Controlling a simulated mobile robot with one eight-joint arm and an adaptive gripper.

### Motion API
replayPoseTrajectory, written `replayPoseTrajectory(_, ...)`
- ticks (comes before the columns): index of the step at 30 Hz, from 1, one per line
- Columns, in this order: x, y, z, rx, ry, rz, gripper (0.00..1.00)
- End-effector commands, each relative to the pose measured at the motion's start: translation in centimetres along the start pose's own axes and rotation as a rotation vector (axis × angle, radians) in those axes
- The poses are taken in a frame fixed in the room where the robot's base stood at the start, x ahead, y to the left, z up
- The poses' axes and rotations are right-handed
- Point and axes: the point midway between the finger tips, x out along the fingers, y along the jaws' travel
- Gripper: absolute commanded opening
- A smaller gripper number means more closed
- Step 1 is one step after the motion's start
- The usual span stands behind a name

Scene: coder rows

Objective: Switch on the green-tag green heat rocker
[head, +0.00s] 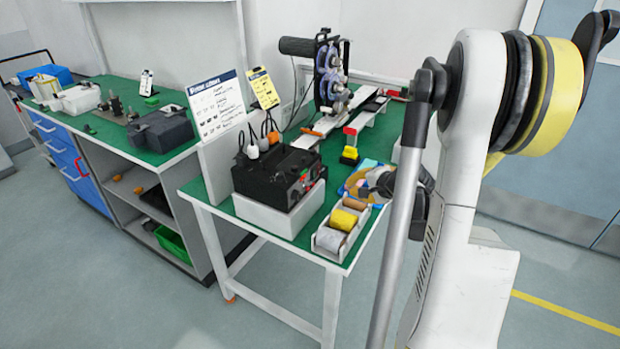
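A black machine (275,179) stands on a white base near the front of the right-hand table. Small red and orange details show on its right side, too small to read as switches. I cannot make out a green heat rocker or a green tag on it. Another machine with reels (330,78) stands farther back on the same table.
A tray of yellow and grey rolls (328,240) sits at the front table corner. A white card (215,106) and yellow card (262,88) stand behind the black machine. A left bench (97,125) holds several boxes. Grey floor lies clear in front.

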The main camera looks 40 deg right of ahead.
Motion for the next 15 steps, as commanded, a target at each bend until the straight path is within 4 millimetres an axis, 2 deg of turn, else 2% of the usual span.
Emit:
replayPoseTrajectory(8,0.9,-0.5,0.5,-0.002,-0.002,0.001,0.00)
replayPoseTrajectory(15,3.5,-1.9,2.0,-0.003,-0.003,0.000,0.00)
